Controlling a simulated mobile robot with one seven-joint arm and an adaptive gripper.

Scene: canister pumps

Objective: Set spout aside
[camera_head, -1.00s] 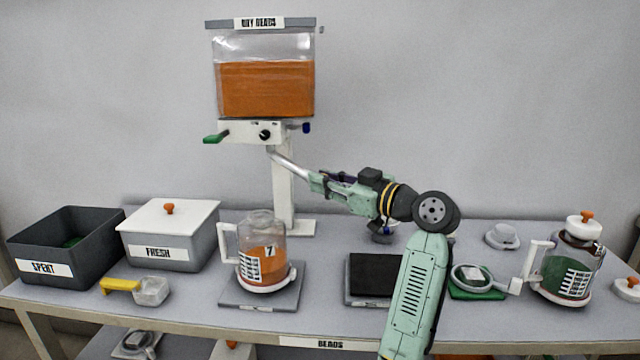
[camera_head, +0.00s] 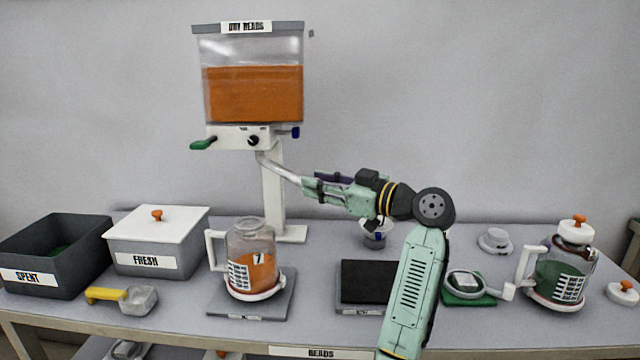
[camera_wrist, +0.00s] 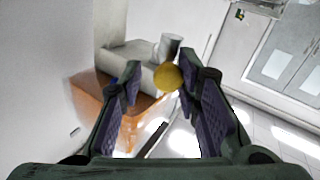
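The spout is a silver tube (camera_head: 278,167) that slopes down to the right from the valve block under the bead hopper (camera_head: 254,92). My gripper (camera_head: 306,186) is at the spout's lower right end. In the wrist view my gripper's two fingers (camera_wrist: 168,84) are spread, with a round yellow disc (camera_wrist: 168,76) between them and gaps on both sides. The disc may be the spout's end seen head-on; I cannot tell for sure. The hopper's orange beads (camera_wrist: 108,97) show at left there.
Bins (camera_head: 62,275) (camera_head: 158,258) and a yellow-handled scoop (camera_head: 125,297) are left. A green-bead jar (camera_head: 562,275) is right.

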